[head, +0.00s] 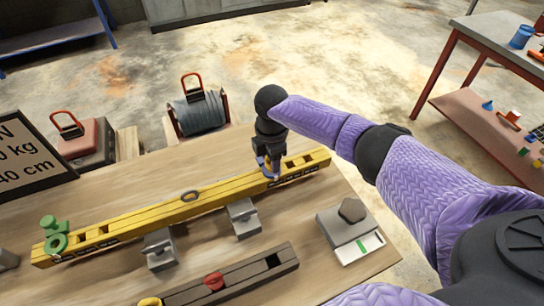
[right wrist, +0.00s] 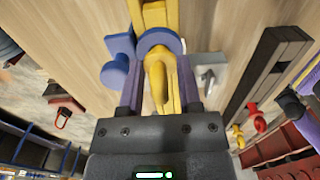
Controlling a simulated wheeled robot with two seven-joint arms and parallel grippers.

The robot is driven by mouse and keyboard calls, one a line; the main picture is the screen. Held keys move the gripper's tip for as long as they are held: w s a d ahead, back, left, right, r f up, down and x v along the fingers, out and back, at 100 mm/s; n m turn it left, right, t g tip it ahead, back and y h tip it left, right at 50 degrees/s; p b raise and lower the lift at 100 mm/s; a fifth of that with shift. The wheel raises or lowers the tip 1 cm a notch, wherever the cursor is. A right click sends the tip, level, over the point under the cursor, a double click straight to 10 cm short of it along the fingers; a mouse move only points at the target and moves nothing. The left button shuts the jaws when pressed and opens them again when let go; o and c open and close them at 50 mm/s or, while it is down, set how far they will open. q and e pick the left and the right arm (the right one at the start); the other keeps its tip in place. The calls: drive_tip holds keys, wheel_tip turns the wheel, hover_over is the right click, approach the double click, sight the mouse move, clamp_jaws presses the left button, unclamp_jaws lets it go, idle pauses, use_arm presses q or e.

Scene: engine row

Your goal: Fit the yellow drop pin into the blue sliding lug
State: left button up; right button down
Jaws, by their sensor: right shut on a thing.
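The blue sliding lug (head: 262,162) is at the yellow beam, towards the beam's right end. In the right wrist view the lug (right wrist: 118,62) shows as a block and a round part. My left gripper is out of view.
The slotted yellow beam (head: 140,220) rests on grey blocks (head: 243,218). The dark rack (head: 245,278) also holds a red pin (head: 213,281). A grey box (head: 345,228) stands at right.

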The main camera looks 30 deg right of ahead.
drive_tip(key=c, duration=0.7)
unclamp_jaws()
drive_tip(key=shift+f, duration=0.1)
drive_tip(key=o, duration=0.5)
drive_tip(key=shift+s, duration=0.1)
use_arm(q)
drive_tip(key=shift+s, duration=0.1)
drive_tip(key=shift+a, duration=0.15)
use_arm(e)
drive_tip(key=shift+r, duration=0.2)
wheel_tip(320, 180, up, 9)
drive_tip(key=p, duration=0.2)
drive_tip(key=shift+f+p, duration=0.15)
drive_tip(key=shift+p, duration=0.15)
drive_tip(key=shift+r, duration=0.5)
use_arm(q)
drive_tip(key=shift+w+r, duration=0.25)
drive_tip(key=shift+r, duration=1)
